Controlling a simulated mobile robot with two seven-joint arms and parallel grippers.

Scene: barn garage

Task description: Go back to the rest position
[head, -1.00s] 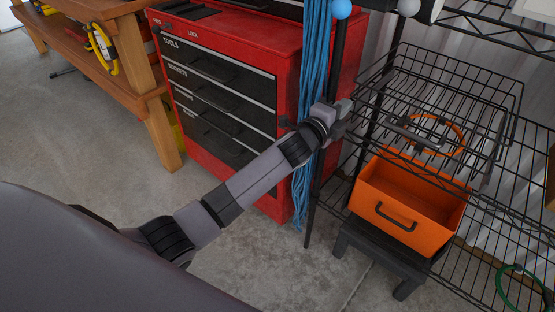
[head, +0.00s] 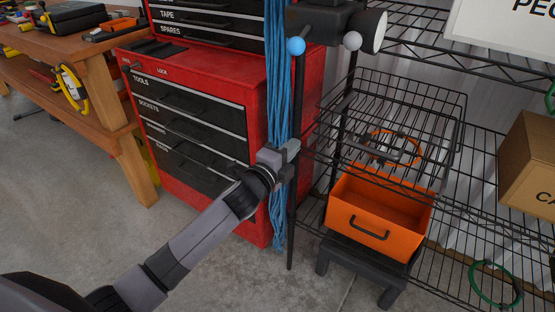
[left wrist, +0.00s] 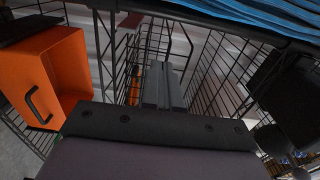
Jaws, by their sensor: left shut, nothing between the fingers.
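My left gripper (head: 290,150) is at the end of my arm, which reaches in from the lower left in the head view. It is in front of the black post and the blue hanging cords (head: 278,90), to the left of the wire basket (head: 390,125). In the left wrist view its fingers (left wrist: 163,88) are together with nothing between them. Wire bars show behind them. I cannot tell from these views whether the gripper touches the post or cords. My right gripper is in neither view.
A red tool chest (head: 180,65) stands behind my arm. A wire rack (head: 480,170) is at right, with an orange bin (head: 345,215) on a black stand (head: 340,256) and a cardboard box (head: 530,165). A wooden workbench (head: 105,95) is at left. Concrete floor (head: 60,190) lies open between.

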